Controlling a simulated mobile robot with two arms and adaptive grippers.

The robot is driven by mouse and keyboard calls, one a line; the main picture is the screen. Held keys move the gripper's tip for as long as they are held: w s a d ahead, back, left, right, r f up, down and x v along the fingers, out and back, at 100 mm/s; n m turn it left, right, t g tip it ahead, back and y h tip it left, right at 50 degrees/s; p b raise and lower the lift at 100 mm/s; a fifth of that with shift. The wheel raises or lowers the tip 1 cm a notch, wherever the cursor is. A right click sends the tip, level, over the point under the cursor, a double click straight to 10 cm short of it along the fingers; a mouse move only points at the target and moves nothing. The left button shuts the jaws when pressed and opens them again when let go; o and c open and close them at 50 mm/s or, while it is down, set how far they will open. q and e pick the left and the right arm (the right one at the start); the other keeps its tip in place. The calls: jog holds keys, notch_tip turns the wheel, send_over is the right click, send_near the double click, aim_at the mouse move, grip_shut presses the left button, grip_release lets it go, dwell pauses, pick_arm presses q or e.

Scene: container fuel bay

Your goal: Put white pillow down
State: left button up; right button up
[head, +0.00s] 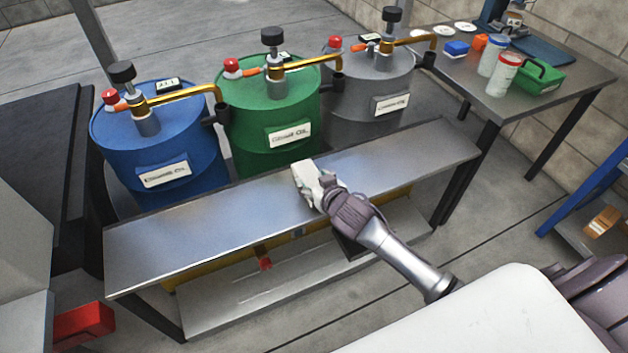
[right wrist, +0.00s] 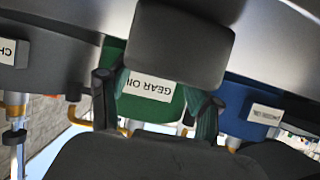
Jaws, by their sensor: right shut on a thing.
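The white pillow (head: 303,176) is a small pale lump at the tip of my right gripper (head: 313,188) in the head view. The gripper is shut on it, over the middle of the narrow steel bench (head: 215,231) near its back edge. I cannot tell whether the pillow touches the bench top. The gripper hides part of it. In the right wrist view, dark finger parts of my right gripper (right wrist: 155,105) show, and I cannot make out the pillow clearly. My left gripper is not in view.
Blue (head: 150,150), green (head: 265,108) and grey (head: 365,95) drums with pumps stand right behind the bench. The bench top is bare to both sides of the gripper. A work table (head: 570,75) with bottles and a green box (head: 538,78) stands at the right.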

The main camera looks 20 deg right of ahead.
jog(key=o, duration=1.1)
jog(key=shift+f, duration=0.1)
jog(key=shift+o, duration=0.2)
